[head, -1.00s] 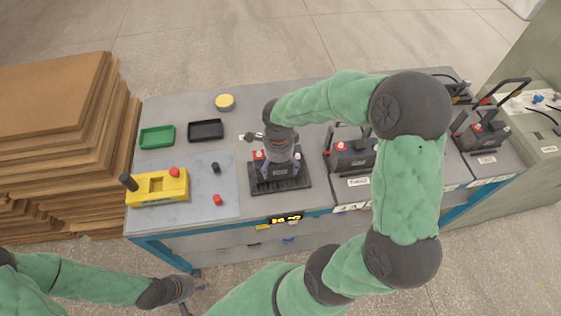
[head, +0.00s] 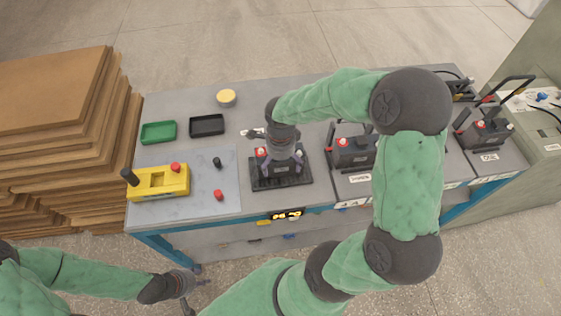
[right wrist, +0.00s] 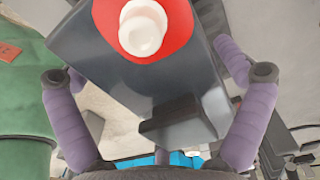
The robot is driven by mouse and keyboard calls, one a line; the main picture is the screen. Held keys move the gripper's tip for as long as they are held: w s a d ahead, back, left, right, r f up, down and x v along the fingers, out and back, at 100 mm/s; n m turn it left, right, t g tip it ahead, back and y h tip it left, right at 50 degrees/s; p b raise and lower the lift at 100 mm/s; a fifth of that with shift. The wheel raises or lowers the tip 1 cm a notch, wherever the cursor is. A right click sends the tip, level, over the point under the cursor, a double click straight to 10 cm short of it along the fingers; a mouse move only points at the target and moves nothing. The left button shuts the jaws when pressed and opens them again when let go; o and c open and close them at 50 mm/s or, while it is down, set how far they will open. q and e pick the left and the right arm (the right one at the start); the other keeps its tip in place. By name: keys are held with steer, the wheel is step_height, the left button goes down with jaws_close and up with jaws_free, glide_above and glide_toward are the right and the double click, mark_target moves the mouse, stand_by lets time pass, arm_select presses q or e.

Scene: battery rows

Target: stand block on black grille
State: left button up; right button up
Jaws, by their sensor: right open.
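The block (head: 283,169) is a dark grey battery with a red-ringed terminal. It stands upright on the black grille (head: 262,184) at the front middle of the bench, as far as the head view shows. My right gripper (head: 281,157) is above it, pointing down, its open fingers on either side of the block. In the right wrist view the block (right wrist: 165,85) is tilted in the picture, with a white cap in a red ring, between the purple fingers (right wrist: 160,110). Its base is hidden there. My left gripper (head: 197,294) is empty and open, low in front of the bench.
Left of the grille are a yellow device (head: 158,182), a red cap (head: 219,194) and a black cap (head: 217,162). Green (head: 158,132) and black (head: 207,125) trays lie behind. Another battery (head: 355,151) stands right, near my right arm. Boards (head: 60,110) are stacked left.

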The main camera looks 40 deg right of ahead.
step_height(320, 180, up, 12)
steer(key=p, duration=0.3)
steer(key=shift+r+p, duration=0.1)
steer(key=shift+p, duration=0.2)
